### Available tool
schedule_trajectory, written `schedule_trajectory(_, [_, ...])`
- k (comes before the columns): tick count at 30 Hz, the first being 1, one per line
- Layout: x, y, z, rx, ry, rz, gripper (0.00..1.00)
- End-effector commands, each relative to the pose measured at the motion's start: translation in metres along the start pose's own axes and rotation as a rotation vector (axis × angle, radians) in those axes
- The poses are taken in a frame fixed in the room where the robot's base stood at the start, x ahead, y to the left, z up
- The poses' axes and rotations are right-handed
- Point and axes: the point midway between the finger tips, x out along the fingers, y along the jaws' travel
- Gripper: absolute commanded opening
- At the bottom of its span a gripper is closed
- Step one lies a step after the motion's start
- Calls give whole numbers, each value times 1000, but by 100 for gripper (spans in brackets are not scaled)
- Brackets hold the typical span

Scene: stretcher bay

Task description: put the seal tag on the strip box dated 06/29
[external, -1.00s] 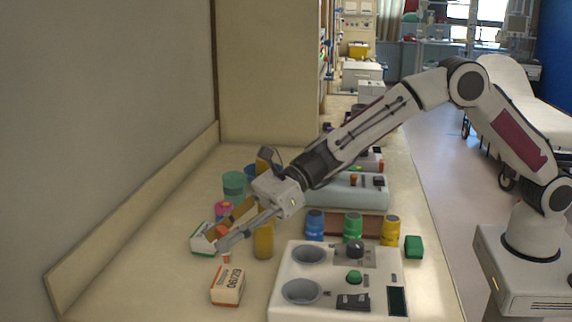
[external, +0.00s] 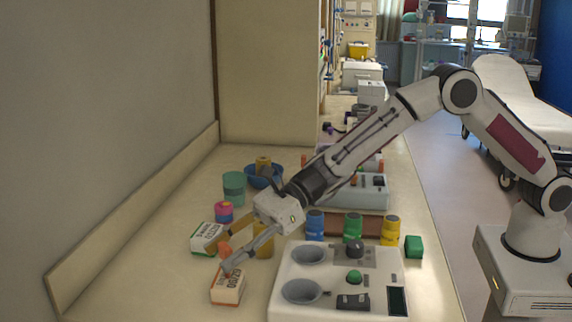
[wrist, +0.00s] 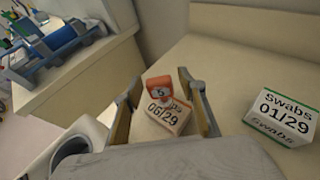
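The strip box dated 06/29 (external: 228,290) is white and orange and lies on the counter at the front. It also shows in the wrist view (wrist: 168,120), between my fingers. The orange-red seal tag (wrist: 159,89), marked 5, is between my fingers and overlaps part of the box's print. In the external view the tag (external: 224,250) is partly hidden by a finger. My gripper (external: 217,260) points down at the far end of the box and holds the tag. Whether the tag's lower end touches the box cannot be told.
A green-and-white swabs box dated 01/29 (wrist: 283,115) stands close beside the strip box. A white device (external: 340,280) with round wells is to the right. Behind are a teal jar (external: 234,185), a blue bowl (external: 262,177) and coloured vials. The counter's front left is clear.

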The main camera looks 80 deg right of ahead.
Motion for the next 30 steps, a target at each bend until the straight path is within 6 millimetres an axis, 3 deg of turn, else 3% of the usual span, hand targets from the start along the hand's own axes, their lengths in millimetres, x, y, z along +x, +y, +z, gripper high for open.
schedule_trajectory(17, [-7,0,3,1,1,-1,40])
schedule_trajectory(30, [-52,-1,3,0,0,-1,40])
